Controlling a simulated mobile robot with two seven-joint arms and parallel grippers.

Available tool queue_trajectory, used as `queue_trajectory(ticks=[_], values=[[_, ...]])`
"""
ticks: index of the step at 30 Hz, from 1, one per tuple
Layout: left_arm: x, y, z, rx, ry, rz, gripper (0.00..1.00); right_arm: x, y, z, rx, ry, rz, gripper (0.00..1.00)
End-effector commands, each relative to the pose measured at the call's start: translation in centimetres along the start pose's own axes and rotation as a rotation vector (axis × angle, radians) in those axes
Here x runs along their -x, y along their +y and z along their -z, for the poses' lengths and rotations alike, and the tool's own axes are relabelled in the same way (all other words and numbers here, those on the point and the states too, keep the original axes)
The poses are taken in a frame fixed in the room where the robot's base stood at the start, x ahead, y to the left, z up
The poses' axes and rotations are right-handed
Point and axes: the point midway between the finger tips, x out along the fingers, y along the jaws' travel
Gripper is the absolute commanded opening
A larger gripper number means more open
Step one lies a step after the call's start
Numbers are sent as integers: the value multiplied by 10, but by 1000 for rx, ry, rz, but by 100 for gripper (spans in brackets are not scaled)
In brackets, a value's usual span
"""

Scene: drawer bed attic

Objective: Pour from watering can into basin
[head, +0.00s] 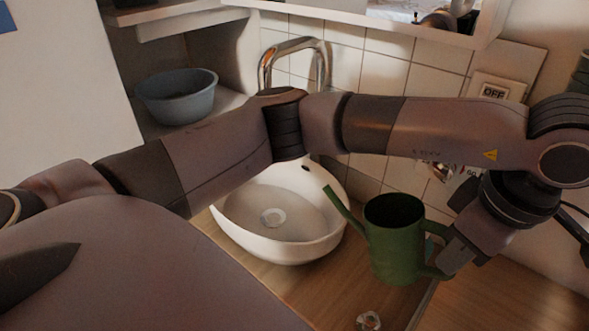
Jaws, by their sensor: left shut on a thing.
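The green watering can (394,245) is at the right of the head view, close to upright, with its dark open top showing. Its spout points left, and the spout tip overlaps the right side of the white round basin (290,250). The basin sits on the wooden counter, with its drain showing; my left arm hides its back part. My left gripper (446,268) is shut on the can's handle on the right side. Whether the can's bottom touches the counter is unclear. My right gripper is not in view.
A chrome faucet (291,47) rises behind the basin. A blue-grey tub (177,96) stands on a shelf at the left. A small clear glass-like object (368,321) lies on the wooden counter (325,290) in front.

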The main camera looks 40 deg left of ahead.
Motion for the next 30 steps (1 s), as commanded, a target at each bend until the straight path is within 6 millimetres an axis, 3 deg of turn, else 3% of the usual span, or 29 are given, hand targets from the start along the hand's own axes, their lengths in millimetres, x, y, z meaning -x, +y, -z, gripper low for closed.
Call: queue_trajectory(ticks=[6,18,30], values=[[-19,2,-19,-12,124,21,0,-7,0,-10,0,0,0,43],[-23,3,-31,-24,268,52,0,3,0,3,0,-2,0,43],[-25,3,-33,-25,286,56,0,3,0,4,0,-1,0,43]])
